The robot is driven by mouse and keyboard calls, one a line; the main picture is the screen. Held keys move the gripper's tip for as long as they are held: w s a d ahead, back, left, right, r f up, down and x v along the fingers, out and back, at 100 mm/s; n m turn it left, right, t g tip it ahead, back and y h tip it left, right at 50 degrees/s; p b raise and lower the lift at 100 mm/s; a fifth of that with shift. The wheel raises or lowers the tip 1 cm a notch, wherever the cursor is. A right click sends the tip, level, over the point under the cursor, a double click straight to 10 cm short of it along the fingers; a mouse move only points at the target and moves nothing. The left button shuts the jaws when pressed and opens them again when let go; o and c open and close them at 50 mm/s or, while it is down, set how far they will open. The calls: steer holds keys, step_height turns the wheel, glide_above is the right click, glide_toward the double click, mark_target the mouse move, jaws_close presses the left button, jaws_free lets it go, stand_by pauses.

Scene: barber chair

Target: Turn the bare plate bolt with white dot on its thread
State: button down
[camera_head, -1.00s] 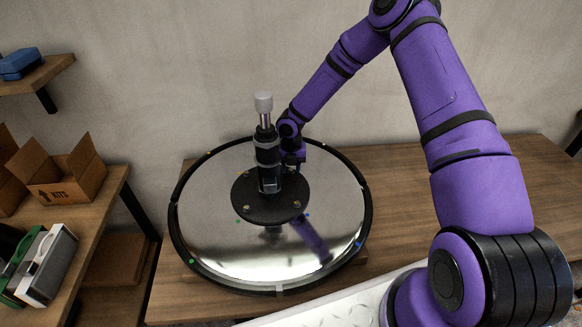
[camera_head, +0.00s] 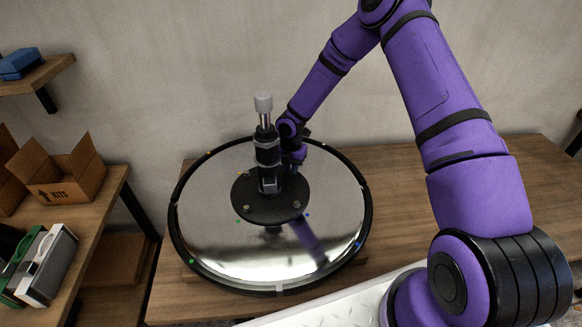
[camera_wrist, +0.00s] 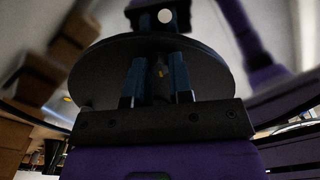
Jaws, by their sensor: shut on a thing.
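The round black plate (camera_head: 240,190) of the upturned chair base carries a dark upright post (camera_head: 266,155) with a pale cap. Brass bolts (camera_head: 297,205) show on the plate's near side; its far side is hidden behind the post and my wrist. My gripper (camera_wrist: 157,75) is at the plate's far right, close behind the post. In the wrist view its two bluish fingers are closed on a small dark part with a yellow spot (camera_wrist: 161,71), apparently a plate bolt. A white dot (camera_wrist: 165,16) shows on a dark block above; whether it belongs to this bolt I cannot tell.
The wide shiny disc base (camera_head: 215,240) with a black rim lies on the wooden table (camera_head: 170,290). Small coloured dots mark it. The table is clear at the right. Shelves at the left hold an open box (camera_head: 65,180) and cases.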

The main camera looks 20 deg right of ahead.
steer(key=m, duration=1.2)
steer(key=shift+m, duration=0.3)
stand_by(0.4)
steer(key=c, duration=1)
jaws_free()
step_height(320, 180, up, 11)
steer(key=shift+f, duration=0.1)
